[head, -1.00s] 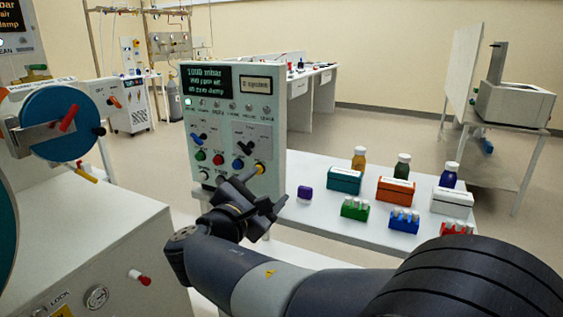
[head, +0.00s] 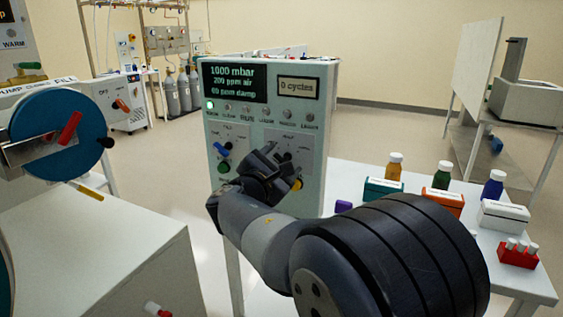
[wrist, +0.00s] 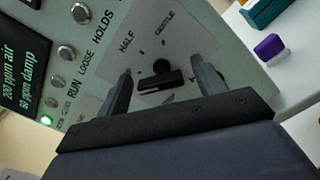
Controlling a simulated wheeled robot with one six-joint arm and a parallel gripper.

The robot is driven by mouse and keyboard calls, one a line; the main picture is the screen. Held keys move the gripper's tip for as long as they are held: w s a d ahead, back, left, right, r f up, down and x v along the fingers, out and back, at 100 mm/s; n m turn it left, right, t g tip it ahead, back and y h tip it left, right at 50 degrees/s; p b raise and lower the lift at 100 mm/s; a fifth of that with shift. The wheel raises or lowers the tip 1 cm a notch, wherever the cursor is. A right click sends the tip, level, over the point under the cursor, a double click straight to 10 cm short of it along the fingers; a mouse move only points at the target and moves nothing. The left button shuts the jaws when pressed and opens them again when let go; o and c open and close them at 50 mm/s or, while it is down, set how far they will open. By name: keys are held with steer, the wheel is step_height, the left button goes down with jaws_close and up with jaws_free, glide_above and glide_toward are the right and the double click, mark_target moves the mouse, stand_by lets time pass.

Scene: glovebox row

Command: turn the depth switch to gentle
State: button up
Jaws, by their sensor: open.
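The depth switch (wrist: 158,81) is a black bar-shaped knob on a pale plate of the control panel, seen in the wrist view. Labels reading HALF and what looks like GENTLE are printed beside it; a further label is partly hidden by a finger. I cannot tell for sure which mark the knob points to. My gripper (wrist: 160,66) is open, one finger on each side of the knob, with gaps visible. In the head view my gripper (head: 266,172) is in front of the panel (head: 315,140) and covers part of the switch plate.
A blue-handled switch (head: 221,149) and a green button (head: 223,167) are left of my gripper, and a yellow knob (head: 297,184) is just right of it. A purple block (head: 343,206) and bottles stand on the table at right. A machine with a blue disc (head: 50,120) is at left.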

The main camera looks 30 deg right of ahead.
steer(key=shift+w+d, duration=0.1)
steer(key=shift+d, duration=0.05)
steer(key=c, duration=1)
